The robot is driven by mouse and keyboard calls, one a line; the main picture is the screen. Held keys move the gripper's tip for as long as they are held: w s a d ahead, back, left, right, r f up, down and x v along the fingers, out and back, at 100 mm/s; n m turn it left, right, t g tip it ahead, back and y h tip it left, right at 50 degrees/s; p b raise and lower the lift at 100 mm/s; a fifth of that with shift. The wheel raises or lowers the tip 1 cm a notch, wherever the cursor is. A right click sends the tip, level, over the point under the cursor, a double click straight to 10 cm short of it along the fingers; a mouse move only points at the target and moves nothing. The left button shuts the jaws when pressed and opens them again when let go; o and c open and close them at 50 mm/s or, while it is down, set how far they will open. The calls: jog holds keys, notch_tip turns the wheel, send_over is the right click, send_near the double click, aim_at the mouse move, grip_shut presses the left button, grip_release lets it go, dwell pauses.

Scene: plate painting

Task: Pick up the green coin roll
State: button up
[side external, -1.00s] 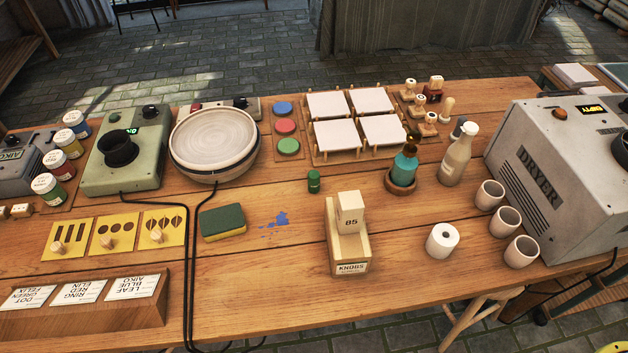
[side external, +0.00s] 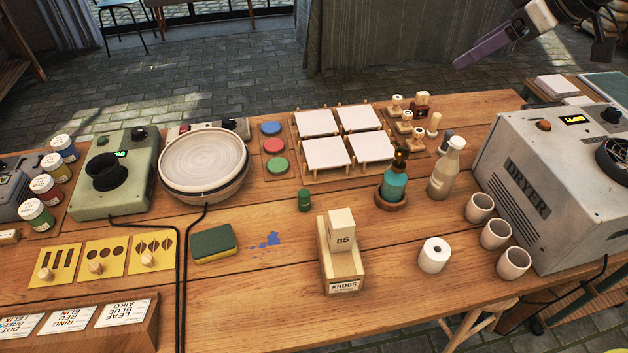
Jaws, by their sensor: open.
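The green coin roll (side external: 305,200) is a small dark green upright cylinder with a lighter band. It stands on the wooden table (side external: 420,310) near the middle, behind the knobs box and in front of the rack of white tiles. My gripper (side external: 482,46) shows at the top right, high above the table's back right corner and far from the coin roll. A long purple finger points down to the left from it; its other finger is not clearly seen. Nothing shows held in it.
A wooden knobs box (side external: 341,265) stands just in front of the coin roll. A teal bottle (side external: 394,185) stands to its right, a green and yellow sponge (side external: 213,243) and blue spill (side external: 266,240) to its left. A large grey dryer (side external: 540,190) fills the right.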

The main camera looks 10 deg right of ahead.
jog(key=w+a+f+n, duration=0.1)
jog(key=w+a+f, duration=0.4)
jog(key=a, duration=0.2)
jog(key=n+g, duration=0.3)
jog(key=g, duration=0.1)
send_over(308, 194)
jog(key=s+d, duration=0.3)
notch_tip(308, 194, down, 22)
jog(key=x, duration=0.7)
jog(key=shift+w+f, duration=0.1)
jog(key=shift+w, duration=0.05)
jog(key=shift+y, duration=0.3)
jog(key=shift+x, duration=3.15)
jog(key=shift+c, duration=0.2)
grip_shut()
